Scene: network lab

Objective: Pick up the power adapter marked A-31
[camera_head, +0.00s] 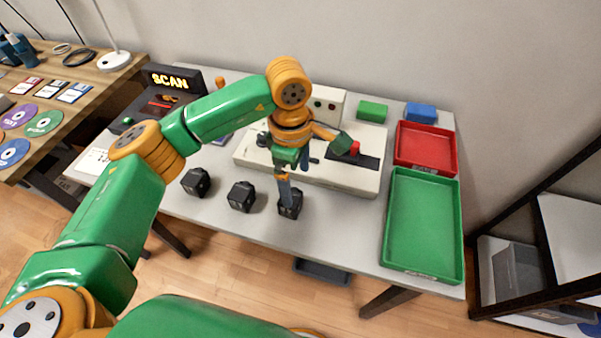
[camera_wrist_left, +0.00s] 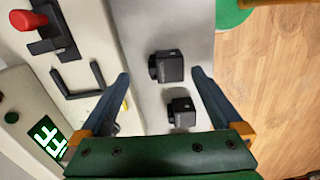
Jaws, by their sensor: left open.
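Three black power adapters stand in a row on the grey table: a left one (camera_head: 196,182), a middle one (camera_head: 240,196) and a right one (camera_head: 291,206). No A-31 marking is readable on any of them. My left gripper (camera_head: 285,188) points down at the right adapter and partly hides it. In the left wrist view, my open fingers (camera_wrist_left: 160,75) frame one adapter (camera_wrist_left: 169,66), with a second adapter (camera_wrist_left: 182,110) lower down between them. The fingers appear not to hold anything. My right gripper is not in view.
A pale device (camera_head: 345,178) with a red-topped lever (camera_head: 354,148) stands just behind the adapters. A green tray (camera_head: 424,220) and a red tray (camera_head: 427,145) lie at the right. A black SCAN box (camera_head: 172,78) stands back left. The table's front edge is close to the adapters.

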